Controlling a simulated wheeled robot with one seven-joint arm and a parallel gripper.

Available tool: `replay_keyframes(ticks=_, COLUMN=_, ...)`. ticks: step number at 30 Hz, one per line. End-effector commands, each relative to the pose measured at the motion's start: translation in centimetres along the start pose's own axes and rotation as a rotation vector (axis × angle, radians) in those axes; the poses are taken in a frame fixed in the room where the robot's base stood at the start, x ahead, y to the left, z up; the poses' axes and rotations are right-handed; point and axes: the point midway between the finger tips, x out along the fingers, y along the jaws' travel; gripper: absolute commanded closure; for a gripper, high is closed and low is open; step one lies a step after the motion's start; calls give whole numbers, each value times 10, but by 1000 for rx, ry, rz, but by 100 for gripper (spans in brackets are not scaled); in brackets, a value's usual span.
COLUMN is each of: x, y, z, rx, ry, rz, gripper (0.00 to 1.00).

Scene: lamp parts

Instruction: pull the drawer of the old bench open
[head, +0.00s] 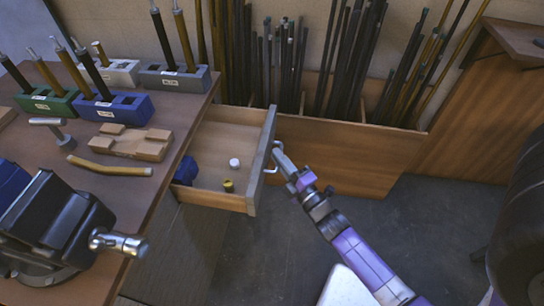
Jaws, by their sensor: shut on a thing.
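The drawer (208,150) of the old bench stands pulled out to the right in the head view. Its grey front panel (262,160) faces right and carries a pale bar handle (275,158). My gripper (279,154) is at this handle and shut on it; the fingers are small here and partly hidden by the wrist. A white round piece (234,163), a yellowish cap (229,186) and a dark blue piece (186,170) lie in the drawer. The old bench (125,185) has a brown top, to the left of the drawer.
A dark vise (55,235) with a metal bar sits on the bench's near side. Coloured blocks with rods and a wooden block (133,142) stand on the top. A wooden bin (335,155) of rods lies behind the drawer.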

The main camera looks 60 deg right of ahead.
Motion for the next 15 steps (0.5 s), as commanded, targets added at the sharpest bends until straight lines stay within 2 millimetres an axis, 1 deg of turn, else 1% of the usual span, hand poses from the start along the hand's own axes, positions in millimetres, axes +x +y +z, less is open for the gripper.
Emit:
replay_keyframes(ticks=9, x=-1, y=-1, z=2, rx=0, ry=-4, rz=-2, gripper=100)
replay_keyframes(ticks=10, x=-1, y=-1, z=2, rx=0, ry=-4, rz=-2, gripper=87)
replay_keyframes(ticks=11, x=-1, y=-1, z=2, rx=0, ry=-4, rz=-2, gripper=81)
replay_keyframes(ticks=15, x=0, y=-1, z=2, rx=0, ry=-3, rz=-2, gripper=80)
